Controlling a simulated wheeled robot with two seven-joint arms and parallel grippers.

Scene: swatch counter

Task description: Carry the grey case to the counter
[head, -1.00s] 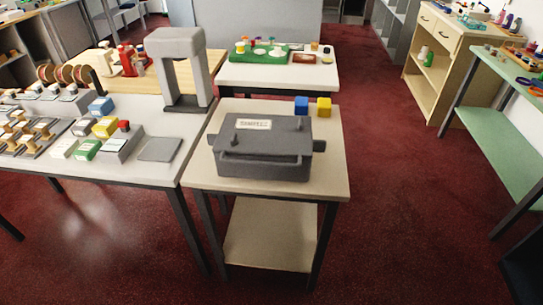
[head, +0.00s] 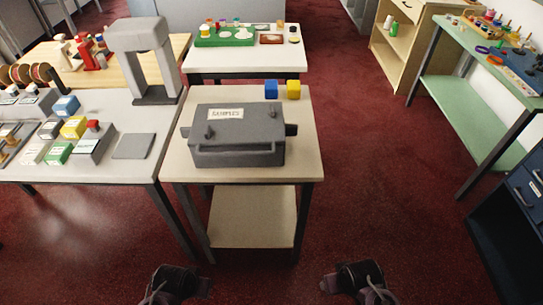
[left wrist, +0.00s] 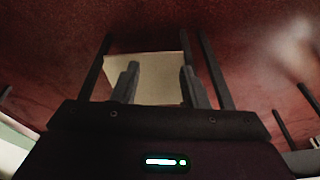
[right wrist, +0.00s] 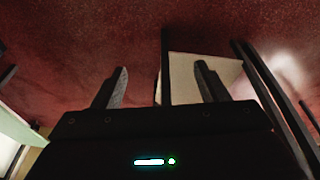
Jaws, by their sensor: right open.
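The grey case (head: 240,136) sits on a small light-topped table (head: 302,160) with a lower shelf. It has a white "SAMPLES" label on its lid, a front handle and a stub at each end. My left gripper (head: 206,287) is low at the bottom of the head view, in front of the table and apart from the case. Its two fingers stand apart and empty in the left wrist view (left wrist: 159,82). My right gripper (head: 326,285) is also low and in front, open and empty in the right wrist view (right wrist: 161,85). Which surface is the counter, I cannot tell.
A white table (head: 115,180) at left holds sample boxes, a grey pad (head: 133,146) and a grey arch (head: 143,40). A green bench (head: 463,110) stands at right. Red carpet between is clear.

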